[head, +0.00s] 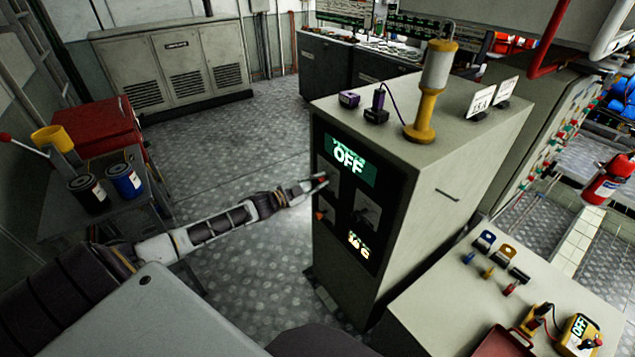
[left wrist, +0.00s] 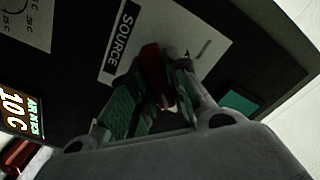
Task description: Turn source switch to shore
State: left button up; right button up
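The source switch shows in the left wrist view as a red handle (left wrist: 153,66) on a pale plate marked SOURCE (left wrist: 122,38), on the dark front panel of a grey cabinet (head: 455,150). The plate's position marks are mostly hidden, so I cannot read where the switch points. My left gripper (head: 318,182) is at the panel's left part, below the green OFF display (head: 348,160). In the left wrist view its fingers (left wrist: 160,85) lie on both sides of the red handle and appear closed on it. My right gripper is not in view.
A second dial (head: 366,212) and a small lit readout (head: 359,245) are on the same panel. A side table with cans (head: 88,192) is at left. Floor (head: 240,140) behind my arm is clear.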

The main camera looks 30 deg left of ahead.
pick_arm(q)
grip_shut()
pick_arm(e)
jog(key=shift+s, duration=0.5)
